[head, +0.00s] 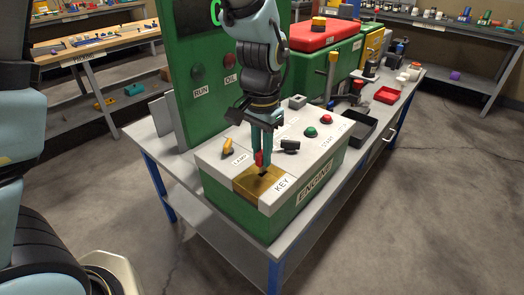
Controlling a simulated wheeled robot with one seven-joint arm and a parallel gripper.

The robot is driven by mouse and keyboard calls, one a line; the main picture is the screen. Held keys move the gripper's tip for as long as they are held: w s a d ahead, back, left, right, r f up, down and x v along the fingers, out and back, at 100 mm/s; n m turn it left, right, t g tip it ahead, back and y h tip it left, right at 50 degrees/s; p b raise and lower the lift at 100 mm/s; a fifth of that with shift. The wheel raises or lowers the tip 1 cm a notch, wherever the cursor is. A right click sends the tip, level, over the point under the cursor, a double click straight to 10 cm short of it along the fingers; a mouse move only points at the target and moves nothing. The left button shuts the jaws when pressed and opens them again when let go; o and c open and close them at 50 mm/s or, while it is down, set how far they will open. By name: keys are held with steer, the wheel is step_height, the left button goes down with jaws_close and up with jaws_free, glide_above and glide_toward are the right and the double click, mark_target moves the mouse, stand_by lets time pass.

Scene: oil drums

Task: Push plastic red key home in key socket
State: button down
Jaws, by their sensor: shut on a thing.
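The red plastic key (259,158) is held between the fingers of my gripper (261,150), which points down from above. The gripper is shut on it. The key socket shows as a dark slot (262,175) in the brass-coloured plate (250,186) beside the KEY label, on top of the green engine box (300,200). The key is above or at the plate, close to the slot. I cannot tell whether its lower end is in the slot, as it is small and partly hidden by the fingers.
Beside the gripper on the box top are a yellow lever (228,147), a black knob (290,146), a green button (310,132) and a red button (326,119). A green panel (205,90) with RUN and OIL lamps stands behind. A black tray (358,125) lies to the right.

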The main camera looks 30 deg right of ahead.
steer(key=shift+f, duration=0.25)
steer(key=shift+f+b, duration=0.35)
steer(key=shift+f, duration=0.2)
steer(key=shift+f+b, duration=0.35)
steer(key=shift+f, duration=0.5)
stand_by(1.1)
steer(key=c, duration=0.7)
jaws_free()
steer(key=shift+r, duration=0.1)
